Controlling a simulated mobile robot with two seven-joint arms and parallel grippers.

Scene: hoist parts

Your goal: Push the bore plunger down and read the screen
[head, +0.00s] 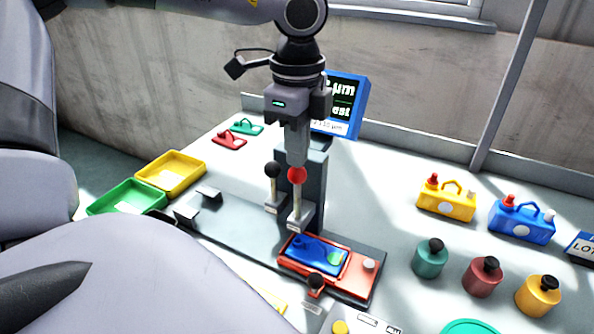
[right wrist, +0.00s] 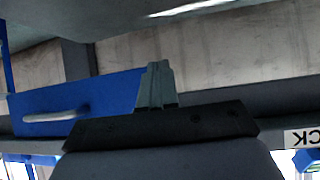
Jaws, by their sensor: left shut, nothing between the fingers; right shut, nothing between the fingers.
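A grey gauge stand (head: 316,180) carries two upright plungers, one with a red knob (head: 297,175) and one with a black knob (head: 272,170). A blue-framed screen (head: 350,104) stands behind, partly covered by the gripper; only "µm" and "est" endings are legible. A blue part (head: 305,250) lies in a red fixture (head: 334,275) below the plungers. My right gripper (right wrist: 157,86) is shut and empty.
Yellow (head: 171,172) and green (head: 127,197) trays are at left, with red (head: 229,141) and green (head: 246,127) tags behind. Yellow (head: 447,201) and blue (head: 522,222) handled boxes and several knobbed weights (head: 482,278) stand at right. My own arm covers the lower left.

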